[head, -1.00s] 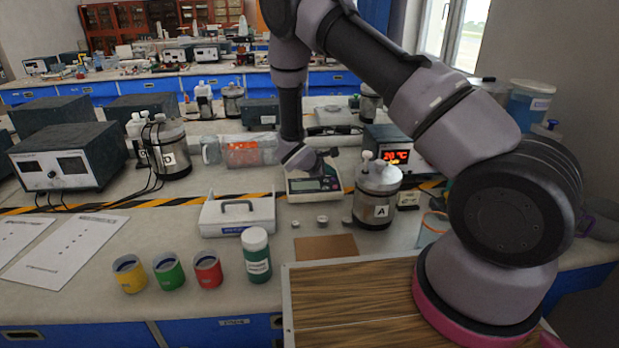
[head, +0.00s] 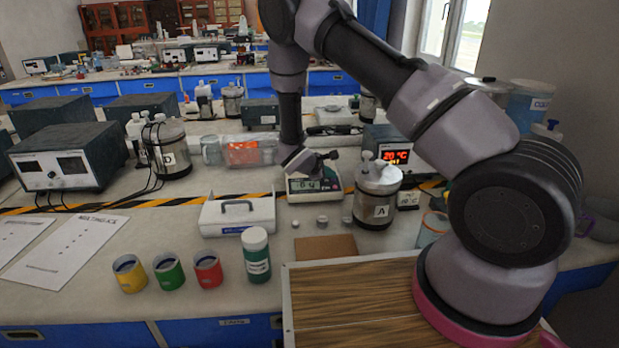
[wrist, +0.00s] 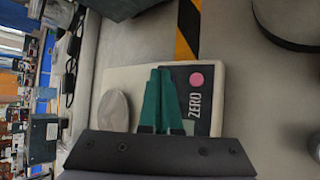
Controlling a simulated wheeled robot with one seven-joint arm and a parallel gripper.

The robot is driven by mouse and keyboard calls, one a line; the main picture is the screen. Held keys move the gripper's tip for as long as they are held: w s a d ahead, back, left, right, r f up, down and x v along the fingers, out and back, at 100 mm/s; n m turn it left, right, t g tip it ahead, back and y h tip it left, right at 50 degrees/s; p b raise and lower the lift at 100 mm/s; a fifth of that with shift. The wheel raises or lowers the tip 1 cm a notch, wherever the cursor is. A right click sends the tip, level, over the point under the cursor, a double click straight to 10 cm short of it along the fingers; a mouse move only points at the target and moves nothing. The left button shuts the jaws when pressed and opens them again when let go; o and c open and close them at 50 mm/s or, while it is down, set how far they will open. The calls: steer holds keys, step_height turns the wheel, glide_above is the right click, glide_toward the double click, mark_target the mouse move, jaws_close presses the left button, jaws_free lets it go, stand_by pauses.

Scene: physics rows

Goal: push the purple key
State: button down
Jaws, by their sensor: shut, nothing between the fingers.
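A small white balance (head: 298,197) with a dark front panel and a small display (head: 307,185) stands mid-bench in the head view. In the wrist view the balance (wrist: 118,78) has a round pink-purple key (wrist: 196,80) beside the word ZERO. My gripper (wrist: 160,72) is shut and empty. Its teal fingers lie over the panel edge, to the left of the key in the wrist view, and cover part of the display. The key is uncovered there. In the head view my gripper (head: 324,158) is above the back of the balance; contact cannot be told.
A metal vessel marked A (head: 376,205) stands close on the balance's right, with a red-lit temperature box (head: 395,155) behind. A white handled case (head: 238,215) is on the left. Small metal weights (head: 322,221) lie in front.

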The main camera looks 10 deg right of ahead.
steer(key=shift+r, duration=0.1)
steer(key=shift+s+r, duration=0.1)
steer(key=shift+r, duration=0.35)
step_height(320, 180, up, 6)
steer(key=s, duration=0.1)
stand_by(0.5)
steer(key=shift+s, duration=0.1)
steer(key=s+d+r+m+g+y, duration=0.1)
steer(key=s+d+r+m, duration=0.25)
steer(key=r, duration=0.35)
steer(key=s+d+r+m+g+y, duration=0.1)
steer(key=s+d+r+m+g, duration=0.15)
steer(key=s+r+m, duration=0.4)
steer(key=s+d+r+m+g+y, duration=0.15)
steer(key=d+r, duration=0.25)
steer(key=r, duration=0.5)
steer(key=s+a+r+m+t+y, duration=0.1)
steer(key=s+r+m+t+y, duration=0.1)
steer(key=s+r, duration=0.5)
steer(key=s+a+r+m+t+y, duration=0.2)
steer(key=s+r+m, duration=0.4)
steer(key=s, duration=0.7)
steer(key=shift+s+r+t+y, duration=0.3)
steer(key=shift+r+t+y, duration=0.3)
steer(key=shift+y, duration=0.55)
